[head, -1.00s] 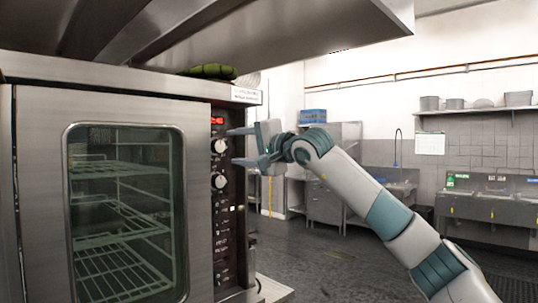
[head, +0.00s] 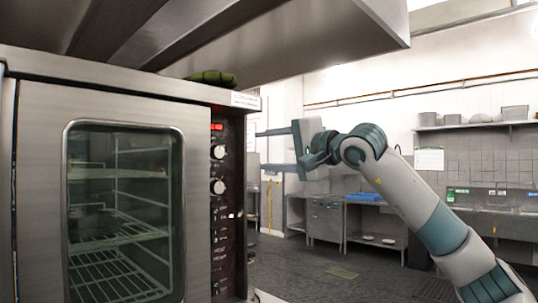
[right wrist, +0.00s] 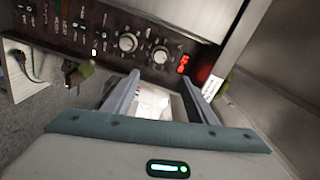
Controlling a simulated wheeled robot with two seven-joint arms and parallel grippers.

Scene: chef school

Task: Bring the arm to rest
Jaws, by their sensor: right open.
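My right gripper (head: 262,151) is open and empty, to the right of the oven's control panel in the head view. Its fingers point left toward the panel. In the right wrist view the two fingers (right wrist: 160,100) stand apart with nothing between them. The oven (head: 45,110) fills the left of the head view with its glass door shut. Its control panel (head: 227,250) has knobs (head: 218,186) and a red display (head: 217,127). The panel (right wrist: 110,20) also shows tilted in the right wrist view. My left gripper is not in view.
A steel hood (head: 320,45) hangs above the oven. A green object (head: 212,77) lies on the oven top. Steel counters (head: 326,222) and a sink unit (head: 480,222) stand along the far wall, under a shelf (head: 480,125) with pots. The floor (head: 340,285) right of the oven is clear.

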